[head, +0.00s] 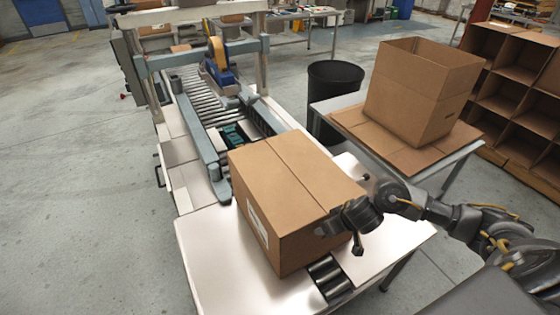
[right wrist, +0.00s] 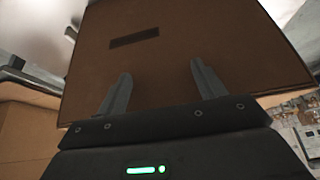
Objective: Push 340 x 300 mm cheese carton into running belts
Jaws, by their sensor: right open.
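The closed brown cheese carton (head: 285,195) sits upright on the near metal table, over a short roller strip (head: 328,275). Its far end faces the blue-grey belt machine (head: 222,122). My right gripper (head: 345,222) is at the carton's near right side. In the right wrist view the carton's brown face (right wrist: 190,50), with a dark strip on it, fills the space ahead of my right gripper (right wrist: 160,85). The two fingers are apart with nothing between them; I cannot tell whether the tips touch the carton. My left gripper is not in view.
An open empty carton (head: 420,100) stands on flattened cardboard on a side table (head: 455,158) to the right. A black bin (head: 333,95) stands behind it. Wooden pigeonhole shelves (head: 510,95) are at the right. The floor at left is clear.

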